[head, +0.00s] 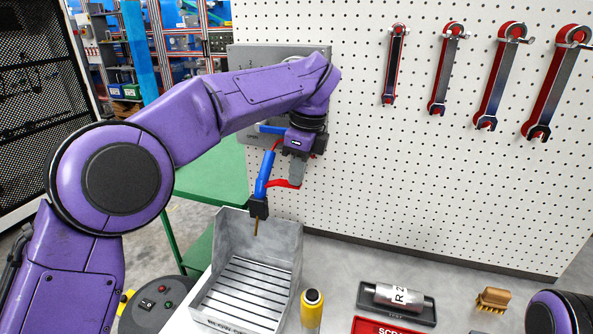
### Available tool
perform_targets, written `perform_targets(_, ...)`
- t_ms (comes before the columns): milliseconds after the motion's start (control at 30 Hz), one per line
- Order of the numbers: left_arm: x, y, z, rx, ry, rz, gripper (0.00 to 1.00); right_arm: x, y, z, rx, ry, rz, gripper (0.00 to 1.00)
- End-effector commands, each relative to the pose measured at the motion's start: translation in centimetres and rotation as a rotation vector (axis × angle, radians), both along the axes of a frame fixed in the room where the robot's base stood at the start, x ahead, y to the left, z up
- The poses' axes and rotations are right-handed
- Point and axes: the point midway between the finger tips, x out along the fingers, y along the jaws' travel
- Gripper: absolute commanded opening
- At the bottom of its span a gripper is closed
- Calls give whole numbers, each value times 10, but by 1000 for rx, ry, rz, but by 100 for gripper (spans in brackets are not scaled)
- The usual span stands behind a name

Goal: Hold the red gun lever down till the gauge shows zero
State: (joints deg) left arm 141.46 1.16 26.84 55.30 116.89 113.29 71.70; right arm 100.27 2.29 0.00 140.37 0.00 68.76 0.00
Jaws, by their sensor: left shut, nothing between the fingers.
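An air gun with a blue body (263,176), black head and brass nozzle hangs nozzle-down over a grey metal bin (286,235). Its red lever (284,184) sticks out to the right. My left gripper (297,184) points down with its fingers shut and empty. The fingertips meet the lever's outer end in the picture; I cannot tell how far the lever is pressed. A grey panel (250,60) on the pegboard is partly behind my left arm. No gauge face is visible. My right gripper is out of view; only part of my right arm shows at bottom right.
Several wrenches (443,70) hang on the white pegboard (400,160). On the bench stand a yellow cylinder (312,308), a metal roller (395,295) in a dark tray, a red scrap-labelled box (380,326) and a brown brush (493,299). A green table is at left.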

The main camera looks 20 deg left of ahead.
Motion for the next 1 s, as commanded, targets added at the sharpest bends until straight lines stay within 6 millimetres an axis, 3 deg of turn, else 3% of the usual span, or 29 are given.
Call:
perform_targets(367, 0, -1, 4, -2, 2, 0, 0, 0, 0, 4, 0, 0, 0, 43)
perform_targets(467, 0, 1, 14, -3, 2, 2, 0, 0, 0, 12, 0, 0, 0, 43)
perform_targets(633, -1, 6, 54, -4, 0, 9, 0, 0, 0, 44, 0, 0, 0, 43)
perform_targets(733, -1, 8, 71, -3, -4, 12, 0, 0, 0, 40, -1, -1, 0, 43)
perform_targets(1000, -1, 11, 131, -1, 0, 9, 0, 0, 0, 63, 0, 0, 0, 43)
